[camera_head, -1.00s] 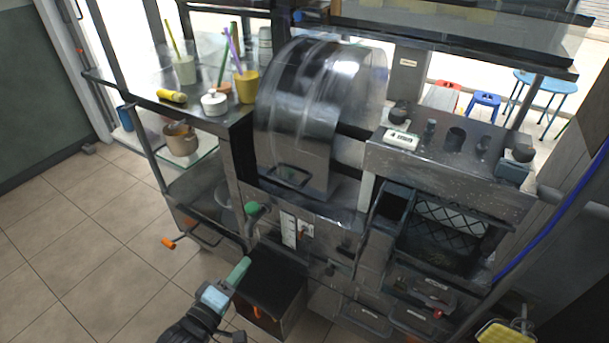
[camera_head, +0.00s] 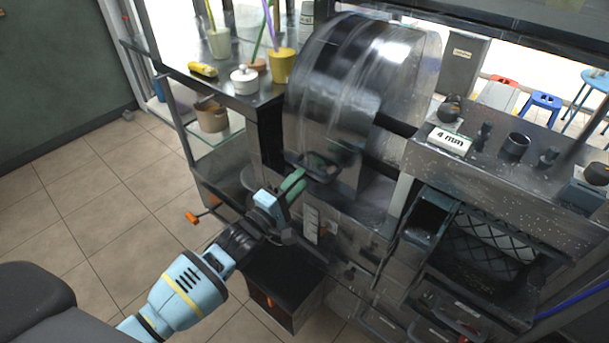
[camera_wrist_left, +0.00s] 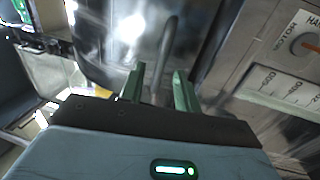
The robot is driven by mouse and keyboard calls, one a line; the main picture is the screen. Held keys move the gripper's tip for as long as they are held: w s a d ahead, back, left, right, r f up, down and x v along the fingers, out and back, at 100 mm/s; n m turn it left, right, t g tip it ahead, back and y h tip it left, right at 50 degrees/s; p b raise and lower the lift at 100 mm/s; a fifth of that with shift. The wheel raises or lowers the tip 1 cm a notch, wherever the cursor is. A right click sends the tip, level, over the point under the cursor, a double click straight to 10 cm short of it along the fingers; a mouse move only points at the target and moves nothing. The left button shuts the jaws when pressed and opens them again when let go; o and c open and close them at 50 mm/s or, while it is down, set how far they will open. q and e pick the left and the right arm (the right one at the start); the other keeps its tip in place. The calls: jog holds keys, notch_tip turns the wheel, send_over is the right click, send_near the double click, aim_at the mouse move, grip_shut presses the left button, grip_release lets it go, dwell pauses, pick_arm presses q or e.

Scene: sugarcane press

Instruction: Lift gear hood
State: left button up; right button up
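The gear hood (camera_head: 330,95) is a large curved metal cover on the press, shown down with a dark handle (camera_head: 318,168) low on its front. In the left wrist view the handle (camera_wrist_left: 166,45) is a bent bar just beyond my fingertips, roughly in line with the gap between them. My left gripper (camera_head: 297,182) has green fingers and is at the handle's left end. In the wrist view its fingers (camera_wrist_left: 158,78) stand apart with nothing clearly held. Whether they touch the handle I cannot tell. My right gripper is not in view.
A shelf to the left holds a white pot (camera_head: 244,80), a yellow cup (camera_head: 282,66) and a yellow tool (camera_head: 203,70). An orange-handled crank (camera_head: 193,217) sticks out below. A "4 mm" sign (camera_head: 449,140) stands on the right unit. Tiled floor at left is clear.

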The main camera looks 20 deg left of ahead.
pick_arm(q)
jog(key=shift+x, duration=1.35)
jog(key=shift+c, duration=0.2)
grip_shut()
